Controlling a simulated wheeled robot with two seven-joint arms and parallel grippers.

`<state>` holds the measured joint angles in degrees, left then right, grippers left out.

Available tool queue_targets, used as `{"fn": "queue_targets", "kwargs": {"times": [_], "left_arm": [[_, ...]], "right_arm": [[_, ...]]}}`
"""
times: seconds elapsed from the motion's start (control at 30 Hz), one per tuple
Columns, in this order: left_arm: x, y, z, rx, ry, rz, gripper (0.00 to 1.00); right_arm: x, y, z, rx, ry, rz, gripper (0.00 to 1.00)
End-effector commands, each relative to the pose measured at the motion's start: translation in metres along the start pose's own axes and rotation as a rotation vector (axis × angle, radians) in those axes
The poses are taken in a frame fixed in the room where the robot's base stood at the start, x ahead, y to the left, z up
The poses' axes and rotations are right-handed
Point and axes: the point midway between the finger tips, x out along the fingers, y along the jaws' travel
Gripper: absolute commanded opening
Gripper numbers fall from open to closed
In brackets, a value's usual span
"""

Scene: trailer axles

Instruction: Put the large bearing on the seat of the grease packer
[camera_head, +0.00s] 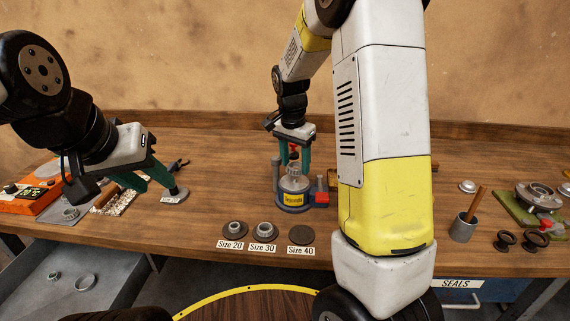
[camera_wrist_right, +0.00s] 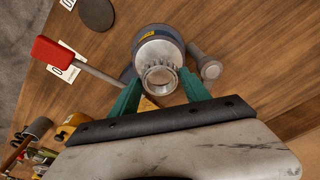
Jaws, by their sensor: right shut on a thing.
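The large bearing (camera_wrist_right: 160,79) is a grey roller ring. In the right wrist view it sits between the green fingertips of my right gripper (camera_wrist_right: 158,90), which is shut on it. The grease packer (camera_head: 294,193) is a grey-blue pot with a yellow label and a red-ended lever. It stands mid-table, and my right gripper (camera_head: 294,168) points down over it. In the wrist view the packer (camera_wrist_right: 160,42) lies beyond the bearing. Whether the bearing touches the seat cannot be told. My left gripper (camera_head: 147,184) is open and empty above the table at left.
Size 20 (camera_head: 235,229) and Size 30 (camera_head: 264,230) spots hold smaller bearings; the Size 40 disc (camera_head: 301,235) is bare. A grey cup (camera_head: 463,230) and a green-based fixture (camera_head: 532,208) stand at right. An orange device (camera_head: 30,198) and an open drawer (camera_head: 110,262) are at left.

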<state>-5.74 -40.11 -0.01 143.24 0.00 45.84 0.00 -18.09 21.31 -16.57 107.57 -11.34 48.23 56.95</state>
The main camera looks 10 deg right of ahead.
Motion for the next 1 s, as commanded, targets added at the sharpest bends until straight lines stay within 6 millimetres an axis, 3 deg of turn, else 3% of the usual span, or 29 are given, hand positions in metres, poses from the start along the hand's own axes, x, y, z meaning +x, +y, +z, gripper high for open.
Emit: {"fn": "queue_targets", "kwargs": {"times": [0.1, 0.2, 0.53, 0.57, 0.63, 0.67, 1.0], "left_arm": [[0.0, 0.0, 0.0, 0.0, 0.0, 0.0, 0.36], [0.0, 0.0, 0.0, 0.0, 0.0, 0.0, 0.36], [0.0, 0.0, 0.0, 0.0, 0.0, 0.0, 0.36], [0.0, 0.0, 0.0, 0.0, 0.0, 0.0, 0.36], [0.0, 0.0, 0.0, 0.0, 0.0, 0.0, 0.36], [0.0, 0.0, 0.0, 0.0, 0.0, 0.0, 0.36], [0.0, 0.0, 0.0, 0.0, 0.0, 0.0, 0.36]], "right_arm": [[0.023, 0.0, 0.005, -0.001, -0.004, 0.006, 0.0], [0.033, 0.0, 0.006, 0.0, -0.002, 0.003, 0.0], [0.036, -0.001, 0.006, 0.0, -0.001, 0.001, 0.0], [0.036, -0.001, 0.006, 0.0, -0.001, 0.001, 0.58], [0.036, -0.001, 0.006, 0.0, -0.001, 0.001, 0.72], [0.036, -0.001, 0.006, 0.0, -0.001, 0.001, 0.77], [0.034, -0.001, 0.006, 0.0, -0.001, 0.001, 0.77]]}}
